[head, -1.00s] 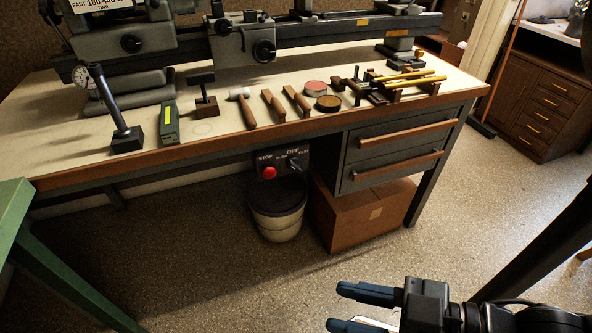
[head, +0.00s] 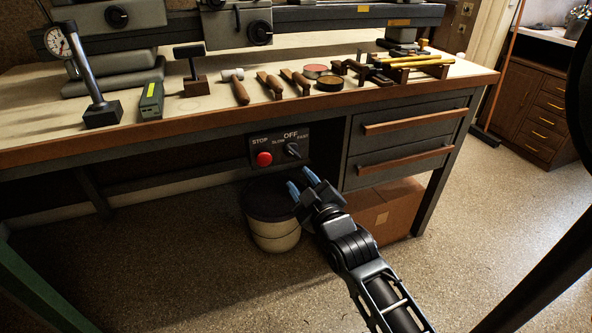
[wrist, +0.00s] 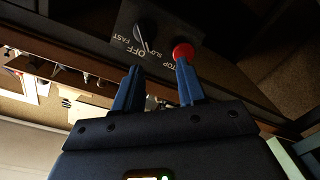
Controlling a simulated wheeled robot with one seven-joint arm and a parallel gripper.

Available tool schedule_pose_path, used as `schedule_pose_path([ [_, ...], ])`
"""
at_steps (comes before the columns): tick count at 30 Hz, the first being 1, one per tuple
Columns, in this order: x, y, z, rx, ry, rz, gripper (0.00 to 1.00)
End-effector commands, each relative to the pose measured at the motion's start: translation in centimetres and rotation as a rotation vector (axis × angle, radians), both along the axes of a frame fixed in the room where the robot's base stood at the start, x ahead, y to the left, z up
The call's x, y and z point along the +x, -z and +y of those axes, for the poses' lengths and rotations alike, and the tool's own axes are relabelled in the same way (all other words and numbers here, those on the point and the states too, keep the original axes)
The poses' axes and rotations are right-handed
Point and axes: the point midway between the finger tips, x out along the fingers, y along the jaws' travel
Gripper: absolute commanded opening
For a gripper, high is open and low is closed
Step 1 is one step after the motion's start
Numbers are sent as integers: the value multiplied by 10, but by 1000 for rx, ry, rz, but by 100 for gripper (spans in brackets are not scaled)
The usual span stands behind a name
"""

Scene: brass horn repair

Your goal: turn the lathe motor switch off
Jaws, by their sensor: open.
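The lathe motor switch is a dark rotary knob (head: 293,150) on a dark control panel (head: 279,133) under the bench's front edge. The panel reads OFF above the knob, with SLOW and FAST to its sides. A red STOP button (head: 264,159) sits left of the knob. The wrist view shows the panel upside down, with the knob (wrist: 146,31) and its pale pointer line; I cannot tell surely which label it points at. My gripper (head: 301,182) is open and empty, below and in front of the panel, apart from the knob. Its blue fingers show in the wrist view (wrist: 158,70).
A lidded bin (head: 274,232) stands on the floor below the panel. A drawer unit (head: 405,140) is right of it, above a cardboard box (head: 380,212). The bench top (head: 215,104) carries a dial gauge (head: 57,41), mallet (head: 236,86) and other tools.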

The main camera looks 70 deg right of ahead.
Motion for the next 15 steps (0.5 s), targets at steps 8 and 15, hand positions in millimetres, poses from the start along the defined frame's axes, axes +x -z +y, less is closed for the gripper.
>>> schedule_pose_path([
  [8,3,2,-38,-43,55,21,40],
  [15,24,1,-62,-44,54,20,40],
])
